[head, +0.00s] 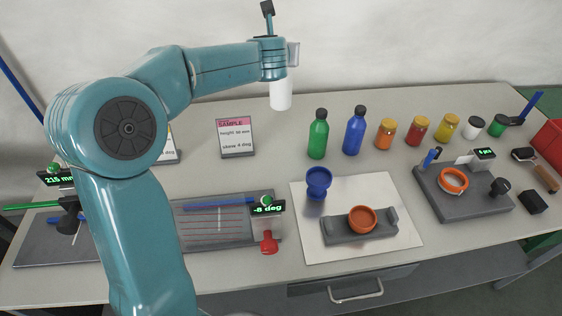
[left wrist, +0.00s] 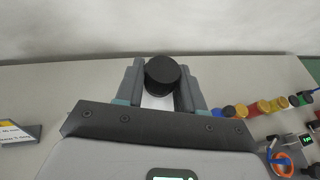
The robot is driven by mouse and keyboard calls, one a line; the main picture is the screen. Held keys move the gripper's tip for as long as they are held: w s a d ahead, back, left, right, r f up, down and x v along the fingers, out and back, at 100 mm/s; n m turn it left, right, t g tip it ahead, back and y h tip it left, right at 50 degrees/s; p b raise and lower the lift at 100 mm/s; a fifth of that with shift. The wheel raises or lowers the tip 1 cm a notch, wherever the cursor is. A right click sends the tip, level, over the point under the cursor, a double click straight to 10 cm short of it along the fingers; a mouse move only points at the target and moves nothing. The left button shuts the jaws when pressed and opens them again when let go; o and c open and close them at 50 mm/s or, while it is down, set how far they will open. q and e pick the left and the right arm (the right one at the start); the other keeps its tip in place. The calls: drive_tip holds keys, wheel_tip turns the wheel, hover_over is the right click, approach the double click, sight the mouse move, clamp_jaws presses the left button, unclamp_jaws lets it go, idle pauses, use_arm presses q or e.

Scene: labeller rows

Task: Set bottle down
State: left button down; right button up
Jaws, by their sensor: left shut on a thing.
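My left gripper (head: 290,56) is shut on a white bottle (head: 281,95) near the back of the table (head: 200,140). In the head view the bottle hangs below the fingers, roughly upright. Its lower end shows near the table's back edge against the wall; I cannot tell how far above the table it is. In the left wrist view the bottle's black cap (left wrist: 163,72) stands between the two fingers, with a little white body below it. My right gripper is not in view.
A green bottle (head: 318,137) and a blue bottle (head: 355,133) stand right of the held one, with several jars beyond. A sample sign (head: 236,137) stands to the left.

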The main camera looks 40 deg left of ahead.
sight(279, 108)
use_arm(q)
drive_tip(key=shift+d+f, duration=0.2)
drive_tip(key=shift+f, duration=0.2)
drive_tip(key=shift+s+f+b, duration=0.1)
drive_tip(key=shift+f+b, duration=0.15)
drive_tip(key=shift+b, duration=0.1)
wheel_tip(279, 108, down, 15)
drive_tip(key=b, duration=0.6)
drive_tip(key=shift+a+r+b, duration=0.1)
drive_tip(key=shift+r+b, duration=0.1)
drive_tip(key=shift+b, duration=0.15)
wheel_tip(279, 108, down, 5)
drive_tip(key=shift+r+b, duration=0.1)
drive_tip(key=shift+b, duration=0.5)
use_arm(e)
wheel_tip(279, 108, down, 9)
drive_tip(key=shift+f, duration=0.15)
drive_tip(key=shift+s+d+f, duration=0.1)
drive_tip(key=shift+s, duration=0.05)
